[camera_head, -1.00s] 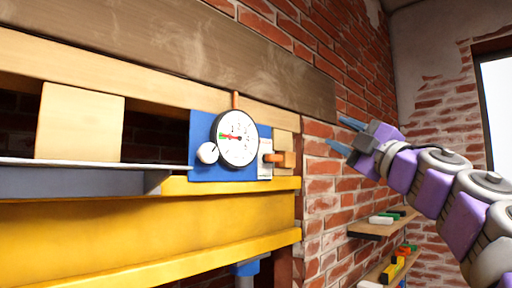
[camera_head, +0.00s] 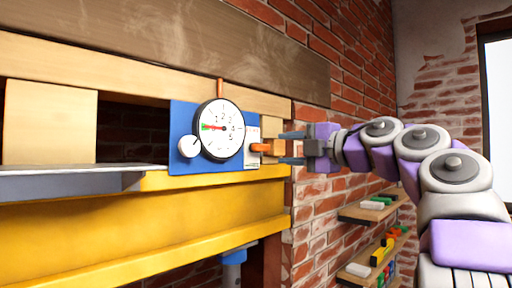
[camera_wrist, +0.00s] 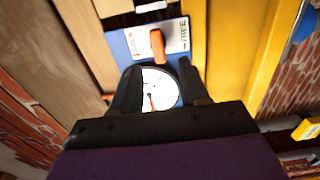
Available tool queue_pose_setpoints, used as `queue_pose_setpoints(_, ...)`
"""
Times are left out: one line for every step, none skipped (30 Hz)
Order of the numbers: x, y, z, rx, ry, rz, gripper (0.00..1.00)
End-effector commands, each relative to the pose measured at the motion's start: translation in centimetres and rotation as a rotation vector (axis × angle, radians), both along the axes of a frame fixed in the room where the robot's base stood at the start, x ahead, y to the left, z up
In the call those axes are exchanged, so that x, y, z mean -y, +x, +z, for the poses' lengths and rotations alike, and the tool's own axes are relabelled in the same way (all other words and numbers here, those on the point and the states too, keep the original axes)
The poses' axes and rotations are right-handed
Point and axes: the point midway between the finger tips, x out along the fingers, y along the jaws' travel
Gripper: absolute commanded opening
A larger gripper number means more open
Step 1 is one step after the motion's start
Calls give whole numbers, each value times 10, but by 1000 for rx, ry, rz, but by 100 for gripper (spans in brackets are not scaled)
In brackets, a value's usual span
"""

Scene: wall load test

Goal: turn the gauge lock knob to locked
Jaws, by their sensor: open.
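The orange gauge lock knob (camera_head: 262,147) sticks out at the right end of the blue gauge panel (camera_head: 182,115). In the wrist view the knob (camera_wrist: 157,44) sits on a white plate (camera_wrist: 135,39) with a red LOCK-like word on its left and FREE on its right. The knob's bar lies between the two words. The round white gauge (camera_head: 222,129) is beside it, its red needle pointing left. My gripper (camera_head: 282,148) is open and empty, just right of the knob. In the wrist view its dark fingers (camera_wrist: 160,78) point toward the knob, which appears beyond their tips.
A yellow beam (camera_head: 150,225) runs below the panel and wooden boards (camera_head: 180,45) run above. Brick wall (camera_head: 350,60) lies behind my arm. Shelves (camera_head: 367,214) with small coloured blocks hang at lower right.

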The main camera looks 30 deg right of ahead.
Motion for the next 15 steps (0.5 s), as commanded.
queue_pose_setpoints(-4,10,1,2,-2,3,45)
queue_pose_setpoints(-6,15,1,2,-2,2,45)
queue_pose_setpoints(-10,22,1,1,-3,3,45)
queue_pose_setpoints(-13,28,1,1,-3,3,45)
queue_pose_setpoints(-18,33,1,0,-3,4,45)
queue_pose_setpoints(-22,41,1,-1,-4,4,45)
queue_pose_setpoints(-24,47,1,-1,-4,2,45)
queue_pose_setpoints(-26,52,1,-1,-4,1,45)
queue_pose_setpoints(-31,58,2,0,-5,1,45)
queue_pose_setpoints(-35,62,2,0,-6,2,45)
queue_pose_setpoints(-39,66,2,0,-8,2,45)
queue_pose_setpoints(-42,71,2,-1,-10,2,45)
queue_pose_setpoints(-45,74,2,-1,-11,2,45)
queue_pose_setpoints(-46,77,3,0,-12,2,45)
queue_pose_setpoints(-47,80,3,1,-11,1,45)
